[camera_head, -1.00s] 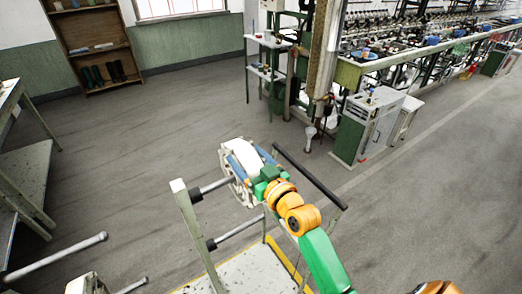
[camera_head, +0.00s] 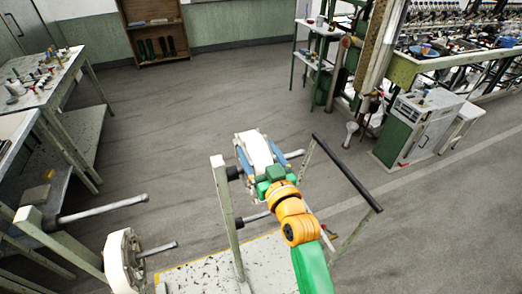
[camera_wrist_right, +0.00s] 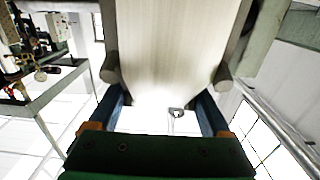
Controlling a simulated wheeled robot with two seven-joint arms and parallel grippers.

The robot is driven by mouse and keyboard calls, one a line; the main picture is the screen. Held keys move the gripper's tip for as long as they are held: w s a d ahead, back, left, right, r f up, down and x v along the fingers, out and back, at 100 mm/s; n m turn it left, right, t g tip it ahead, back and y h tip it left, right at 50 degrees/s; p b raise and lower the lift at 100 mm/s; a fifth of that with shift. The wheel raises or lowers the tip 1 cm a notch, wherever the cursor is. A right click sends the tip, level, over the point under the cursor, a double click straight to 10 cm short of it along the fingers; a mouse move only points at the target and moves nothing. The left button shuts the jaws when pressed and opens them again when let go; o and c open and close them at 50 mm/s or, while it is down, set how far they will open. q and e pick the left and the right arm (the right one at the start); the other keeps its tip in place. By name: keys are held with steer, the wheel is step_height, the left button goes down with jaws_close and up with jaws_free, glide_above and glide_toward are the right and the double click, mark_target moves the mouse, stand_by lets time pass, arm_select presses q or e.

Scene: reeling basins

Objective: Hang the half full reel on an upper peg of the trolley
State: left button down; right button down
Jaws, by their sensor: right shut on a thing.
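The reel (camera_head: 256,148), with a broad white thread band, is in my right gripper (camera_head: 267,164). The blue fingers are shut around it. In the right wrist view the pale reel (camera_wrist_right: 170,50) fills the upper middle between the fingers (camera_wrist_right: 165,112). The trolley has a pale right post (camera_head: 228,215); the reel is right beside its top. The dark base of the upper peg (camera_head: 233,173) shows there, but the rest is hidden, so I cannot tell whether the peg runs through the reel. A lower peg (camera_head: 256,216) sticks out below. My left gripper is out of view.
Another white reel (camera_head: 122,262) is at the lower peg of the trolley's left post, below a bare upper peg (camera_head: 103,208). The trolley's black handle (camera_head: 346,172) lies right of my arm. A worktable (camera_head: 45,75) stands at left. The floor beyond is clear.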

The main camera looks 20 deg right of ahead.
steer(key=shift+a, duration=0.4)
steer(key=shift+f, duration=0.2)
jaws_free()
steer(key=shift+s, duration=0.1)
steer(key=s+d, duration=0.1)
steer(key=s, duration=1.2)
